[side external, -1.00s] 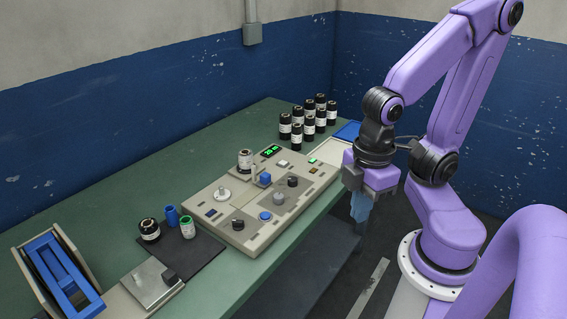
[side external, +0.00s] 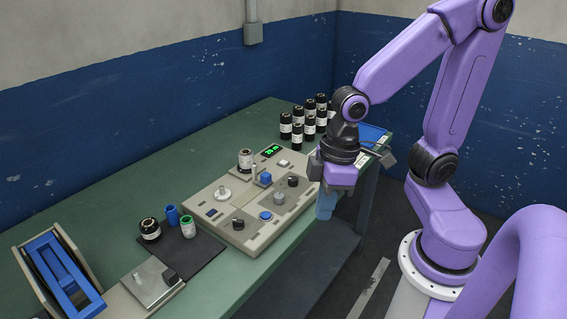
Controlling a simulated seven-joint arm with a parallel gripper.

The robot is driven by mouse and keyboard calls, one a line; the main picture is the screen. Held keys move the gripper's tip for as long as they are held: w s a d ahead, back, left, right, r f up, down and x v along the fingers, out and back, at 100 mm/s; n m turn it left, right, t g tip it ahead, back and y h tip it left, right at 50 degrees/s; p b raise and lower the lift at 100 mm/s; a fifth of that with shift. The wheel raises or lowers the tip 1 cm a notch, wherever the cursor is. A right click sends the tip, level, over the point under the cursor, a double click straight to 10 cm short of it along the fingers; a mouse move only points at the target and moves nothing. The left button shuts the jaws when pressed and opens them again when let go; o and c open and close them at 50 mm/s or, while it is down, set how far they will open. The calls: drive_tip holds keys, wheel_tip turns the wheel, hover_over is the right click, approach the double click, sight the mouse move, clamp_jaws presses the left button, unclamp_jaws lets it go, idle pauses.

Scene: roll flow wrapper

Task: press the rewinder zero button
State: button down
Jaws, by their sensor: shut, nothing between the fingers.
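The beige rewinder panel (side external: 249,239) lies on the bench, with a lit green display (side external: 271,151) at its back. A small pale button (side external: 283,163) sits just in front of the display. A round blue button (side external: 265,215) sits near the front edge. I cannot read which button is marked zero. My gripper (side external: 324,214), with blue fingers pointing down, is shut and empty. In the picture it is right of the panel, by the bench's front edge, and touches no button. My gripper and wrist hide the panel's right end, with its small lit buttons.
Knobs (side external: 293,181), a blue block (side external: 265,178) and a labelled roll (side external: 245,161) stand up from the panel. Several black rolls (side external: 297,136) stand behind it. A dark mat (side external: 190,251) with small containers lies at left. Bare green bench (side external: 180,165) lies behind the panel.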

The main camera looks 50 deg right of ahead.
drive_tip(key=w+f+m+t+y, duration=0.15)
drive_tip(key=w+m, duration=0.45)
drive_tip(key=w, duration=0.6)
drive_tip(key=m+t+h, duration=0.6)
drive_tip(key=m+h, duration=0.1)
drive_tip(key=m, duration=1)
hover_over(285, 163)
wheel_tip(285, 163, down, 7)
drive_tip(key=shift+f, duration=0.1)
drive_tip(key=shift+f, duration=4.4)
drive_tip(key=shift+f, duration=0.1)
drive_tip(key=shift+f, duration=0.35)
